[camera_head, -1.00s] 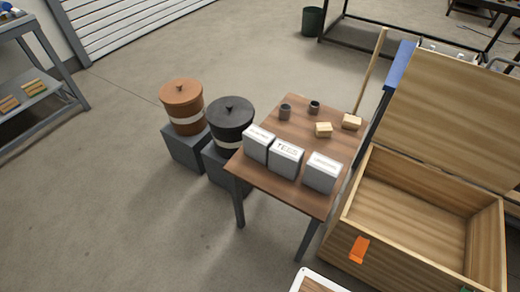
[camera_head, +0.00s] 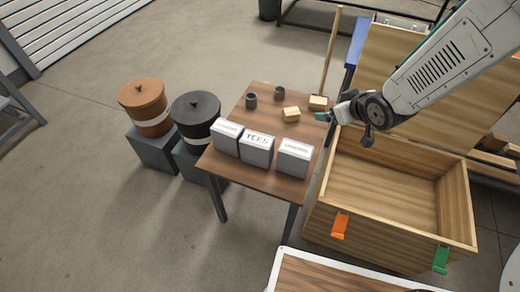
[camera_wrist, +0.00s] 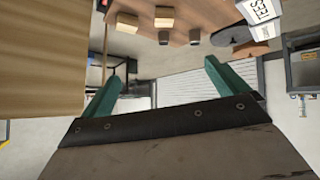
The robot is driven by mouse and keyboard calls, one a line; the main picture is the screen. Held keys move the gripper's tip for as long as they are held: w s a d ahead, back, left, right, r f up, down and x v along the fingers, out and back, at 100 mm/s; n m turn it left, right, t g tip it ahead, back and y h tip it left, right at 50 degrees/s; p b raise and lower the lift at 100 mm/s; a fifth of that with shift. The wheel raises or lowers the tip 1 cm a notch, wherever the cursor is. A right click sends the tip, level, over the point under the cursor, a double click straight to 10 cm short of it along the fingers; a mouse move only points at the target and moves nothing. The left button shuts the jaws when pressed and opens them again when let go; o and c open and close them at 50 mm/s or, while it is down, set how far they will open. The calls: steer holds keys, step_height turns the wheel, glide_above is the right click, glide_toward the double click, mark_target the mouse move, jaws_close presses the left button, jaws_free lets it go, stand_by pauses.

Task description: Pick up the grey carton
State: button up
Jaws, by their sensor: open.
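Three grey cartons with white labelled tops stand in a row on the front part of a brown table (camera_head: 238,170): a left carton (camera_head: 226,138), a middle carton (camera_head: 257,151) reading "TEES", and a right carton (camera_head: 294,160). The outer labels are too small to read. My gripper (camera_head: 322,117) is above the table's right edge, right of and beyond the cartons, apart from them. In the wrist view its two teal fingers (camera_wrist: 160,88) are spread with nothing between them. The "TEES" carton (camera_wrist: 262,18) shows at the top right there, upside down.
Two dark cups (camera_head: 251,101) and two tan blocks (camera_head: 291,115) are at the table's back. An open wooden crate (camera_head: 385,195) with orange and green clips stands right. A brown lidded pot (camera_head: 147,108) and a black one (camera_head: 197,118) stand left.

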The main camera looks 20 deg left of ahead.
mark_target(260, 140)
steer(key=a+f+y, duration=0.1)
steer(key=a+f, duration=0.1)
steer(key=s+a+f+n+y, duration=0.1)
steer(key=a+f, duration=0.1)
steer(key=a, duration=0.1)
steer(key=s+a+f+y, duration=0.1)
steer(key=a+f, duration=0.1)
steer(key=f, duration=0.1)
steer(key=shift+s+a+n+g, duration=0.1)
steer(key=shift+a+n+g, duration=0.2)
steer(key=shift+n, duration=0.1)
steer(key=s+a+f+n+g+y, duration=0.1)
steer(key=s+a+f+n+y, duration=0.1)
steer(key=s+a+f+y, duration=0.35)
steer(key=shift+h, duration=0.85)
steer(key=x, duration=0.5)
steer(key=s+x, duration=0.1)
steer(key=x, duration=0.2)
steer(key=shift+w+a+f, duration=0.15)
steer(key=shift+a+f, duration=0.2)
steer(key=shift+a, duration=0.1)
steer(key=c, duration=1.9)
